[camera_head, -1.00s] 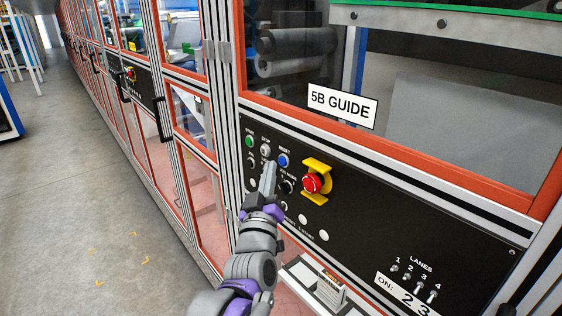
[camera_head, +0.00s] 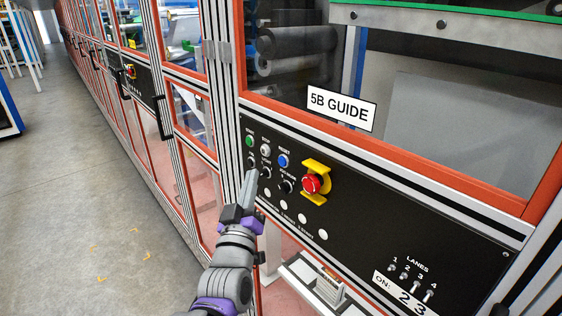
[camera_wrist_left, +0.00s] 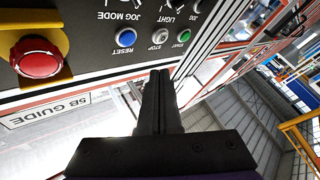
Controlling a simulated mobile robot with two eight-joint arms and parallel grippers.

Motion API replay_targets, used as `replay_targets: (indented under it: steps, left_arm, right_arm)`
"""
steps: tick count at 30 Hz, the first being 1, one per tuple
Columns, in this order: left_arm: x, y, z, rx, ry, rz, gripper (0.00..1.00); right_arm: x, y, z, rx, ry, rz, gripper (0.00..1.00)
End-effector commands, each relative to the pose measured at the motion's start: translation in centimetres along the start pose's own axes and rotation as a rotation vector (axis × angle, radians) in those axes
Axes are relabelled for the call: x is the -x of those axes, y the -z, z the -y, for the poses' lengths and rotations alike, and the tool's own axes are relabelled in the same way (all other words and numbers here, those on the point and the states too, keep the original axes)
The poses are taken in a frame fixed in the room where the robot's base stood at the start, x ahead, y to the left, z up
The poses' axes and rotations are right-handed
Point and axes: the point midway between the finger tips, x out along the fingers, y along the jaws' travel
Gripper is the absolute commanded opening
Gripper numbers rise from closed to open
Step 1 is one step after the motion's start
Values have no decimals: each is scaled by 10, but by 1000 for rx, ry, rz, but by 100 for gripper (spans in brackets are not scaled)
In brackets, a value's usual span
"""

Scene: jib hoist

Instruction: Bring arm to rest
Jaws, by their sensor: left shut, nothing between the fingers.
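My left gripper (camera_head: 251,176) is shut and empty in front of the lower left part of the black control panel (camera_head: 380,228). Its fingertips cover a small part of the panel's left edge; whether they touch it I cannot tell. In the left wrist view the closed fingers (camera_wrist_left: 160,76) point at the panel near the green START button (camera_wrist_left: 183,38) and the STOP button (camera_wrist_left: 160,37). The blue RESET button (camera_head: 283,160) and the red emergency stop (camera_head: 312,183) on its yellow guard are to the right of the fingers. My right gripper is not in view.
The panel sits under a window framed in orange with a 5B GUIDE sign (camera_head: 341,108). Several lane switches (camera_head: 418,283) are at the lower right. A row of machine doors with black handles (camera_head: 160,117) runs away to the left. The grey floor (camera_head: 85,200) there is clear.

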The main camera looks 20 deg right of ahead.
Motion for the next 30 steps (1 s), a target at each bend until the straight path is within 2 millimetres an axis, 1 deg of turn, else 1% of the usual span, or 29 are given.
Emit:
replay_targets:
  steps: [14,17,19,20,23,24,26,27,29,30]
  left_arm:
    - [0,0,0,0,0,0,0]
    - [5,0,9,-14,17,24,0]
    - [17,-3,27,-43,55,80,0]
    - [26,-5,38,-61,79,116,0]
    - [68,-16,85,-130,183,274,0]
    - [90,-22,105,-157,231,347,0]
    - [126,-32,133,-190,304,456,0]
    - [151,-38,150,-208,351,527,0]
    - [191,-46,172,-228,420,630,0]
    - [218,-53,186,-237,465,699,0]
  right_arm:
    - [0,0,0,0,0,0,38]
    - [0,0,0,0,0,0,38]
    - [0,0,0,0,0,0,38]
    - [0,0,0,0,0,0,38]
    - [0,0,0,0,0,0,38]
    - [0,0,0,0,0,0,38]
    - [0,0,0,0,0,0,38]
    - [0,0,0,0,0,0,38]
    - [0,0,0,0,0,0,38]
    - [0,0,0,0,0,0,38]
